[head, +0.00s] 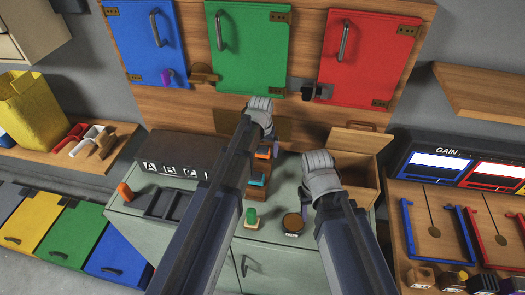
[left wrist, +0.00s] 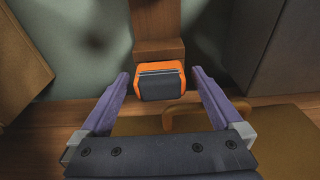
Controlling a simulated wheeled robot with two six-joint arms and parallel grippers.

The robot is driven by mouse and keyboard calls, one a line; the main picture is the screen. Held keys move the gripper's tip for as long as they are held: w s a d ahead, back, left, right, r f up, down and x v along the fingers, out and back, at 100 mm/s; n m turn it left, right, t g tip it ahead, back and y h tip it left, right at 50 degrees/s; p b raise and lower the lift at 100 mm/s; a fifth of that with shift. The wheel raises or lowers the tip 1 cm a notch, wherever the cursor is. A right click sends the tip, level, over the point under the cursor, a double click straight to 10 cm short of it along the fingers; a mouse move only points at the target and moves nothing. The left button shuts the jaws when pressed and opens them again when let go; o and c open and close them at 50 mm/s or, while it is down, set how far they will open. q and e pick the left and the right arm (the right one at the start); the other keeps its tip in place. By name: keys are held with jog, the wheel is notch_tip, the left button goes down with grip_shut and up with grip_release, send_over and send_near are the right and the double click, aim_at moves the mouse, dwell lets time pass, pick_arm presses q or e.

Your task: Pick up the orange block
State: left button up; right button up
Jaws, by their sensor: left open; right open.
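The orange block (head: 262,153), with a dark face, sits on the brown stepped wooden stand (head: 254,187) on the pale green cabinet top. In the left wrist view, the orange block (left wrist: 160,82) lies between and slightly beyond the fingers of my open, empty left gripper (left wrist: 160,78). A gap shows on both sides, with no contact visible. In the head view, my left gripper (head: 260,107) is behind the block, its fingers hard to make out. My right gripper (head: 319,165) is open to the right of the stand, near the wooden box.
A blue block (head: 258,179) sits lower on the stand. A green button (head: 251,217) and a round brown knob (head: 292,223) are in front. An open wooden box (head: 361,162) stands right. A lettered dark box (head: 183,160) and an orange cylinder (head: 125,191) are left.

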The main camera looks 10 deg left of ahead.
pick_arm(q)
jog(key=c, duration=1.4)
jog(key=shift+r, duration=0.1)
pick_arm(e)
jog(key=shift+r, duration=0.1)
pick_arm(q)
jog(key=shift+r+p, duration=2.85)
jog(key=shift+p, duration=0.25)
pick_arm(e)
jog(key=shift+r, duration=2.85)
